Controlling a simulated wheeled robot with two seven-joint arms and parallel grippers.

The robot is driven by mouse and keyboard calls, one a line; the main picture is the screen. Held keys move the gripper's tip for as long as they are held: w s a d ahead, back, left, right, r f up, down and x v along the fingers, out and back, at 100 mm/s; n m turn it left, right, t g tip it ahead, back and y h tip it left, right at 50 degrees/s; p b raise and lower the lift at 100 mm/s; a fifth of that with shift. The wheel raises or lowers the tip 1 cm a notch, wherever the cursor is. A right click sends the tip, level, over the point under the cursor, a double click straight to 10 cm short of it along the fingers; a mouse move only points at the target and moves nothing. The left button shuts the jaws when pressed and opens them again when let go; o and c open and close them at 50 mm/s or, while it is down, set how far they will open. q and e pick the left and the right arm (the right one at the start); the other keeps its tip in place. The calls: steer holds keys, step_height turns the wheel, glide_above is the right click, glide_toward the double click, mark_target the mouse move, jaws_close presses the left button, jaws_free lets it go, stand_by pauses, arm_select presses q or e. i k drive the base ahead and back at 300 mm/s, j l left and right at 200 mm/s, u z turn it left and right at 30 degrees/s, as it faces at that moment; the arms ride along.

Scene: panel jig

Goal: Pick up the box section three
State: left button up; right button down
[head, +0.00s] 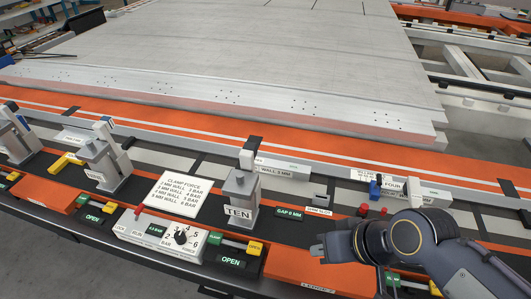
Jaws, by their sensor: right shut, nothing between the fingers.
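My right gripper (320,250) comes in from the lower right. It is shut and empty, above the orange front strip to the right of the clamp marked TEN. No label reading three can be made out, so I cannot tell which piece is box section three. A pale section marked WALL 5 MM (283,169) lies behind the TEN clamp. My left gripper is not in view.
The TEN clamp (240,200) stands left of my gripper. A CLAMP FORCE card (174,195) and a dial box (160,236) lie further left. A block marked FOUR (393,186) is behind my wrist. A large grey panel (230,50) fills the back.

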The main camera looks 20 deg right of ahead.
mark_target(281, 168)
steer(key=i+j, duration=0.2)
steer(key=j, duration=0.15)
steer(key=i+j+z, duration=0.1)
steer(key=j, duration=0.25)
steer(key=i+j, duration=0.3)
steer(key=j+z, duration=0.05)
